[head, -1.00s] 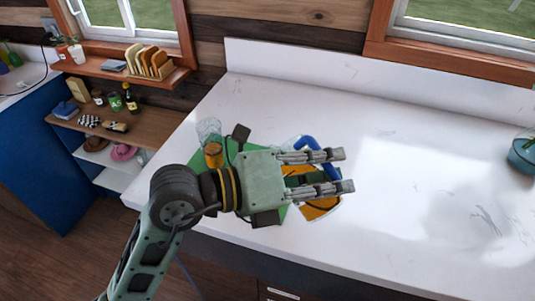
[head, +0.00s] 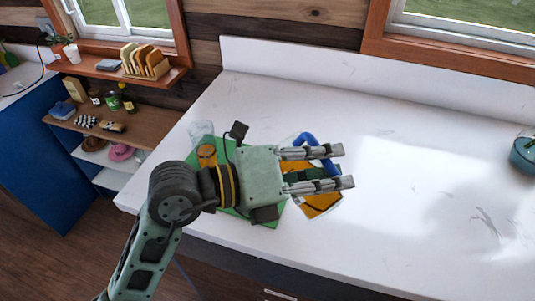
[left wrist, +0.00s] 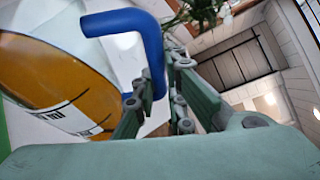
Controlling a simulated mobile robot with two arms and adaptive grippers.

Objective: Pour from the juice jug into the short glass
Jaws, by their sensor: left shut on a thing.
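The juice jug (head: 321,205) is clear, with orange juice and a blue handle (head: 305,139). My left gripper (head: 345,166) is shut on its handle, and hides much of the jug in the head view. In the left wrist view, the jug (left wrist: 50,75) fills the left side, with dark marks on its wall. The blue handle (left wrist: 152,50) is between the fingers (left wrist: 155,105). A clear glass (head: 203,134) with orange at its lower part (head: 207,155) stands left of the gripper; I cannot tell whether it is the short glass. My right gripper is not in view.
A green mat (head: 268,216) lies on the white counter (head: 400,125), under the glass and partly behind my arm. The counter to the right is clear up to a teal bowl (head: 524,155). Shelves with toast (head: 146,61), bottles and dishes are at the left.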

